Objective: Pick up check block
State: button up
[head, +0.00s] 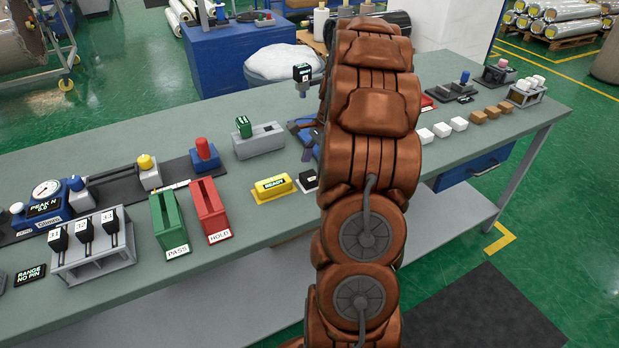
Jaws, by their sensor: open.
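No readable label marks the check block, so I cannot tell for sure which object it is. A grey block with a green-topped piece (259,141) stands on the bench, left of my arm. A small black piece with a pale label (308,181) lies beside the yellow READY sign (273,187). My gripper (304,130) shows as dark fingers at the left edge of my brown arm, right of the grey block and apart from it. It is open, with nothing seen in it. My arm hides much of it and part of the bench, including most of a blue object.
The grey bench (200,263) holds a green PASS bin (168,222), a red HOLD bin (210,208), a rack of black numbered pieces (90,245) and a gauge (45,195). White blocks (442,130) and brown blocks (491,112) line the right side. The front middle is clear.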

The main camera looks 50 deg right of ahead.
aim_at(311, 175)
jog(key=shift+p+x, duration=0.3)
jog(key=shift+x, duration=1.3)
jog(key=shift+c, duration=0.3)
jog(key=c, duration=1.2)
jog(key=shift+r, duration=0.15)
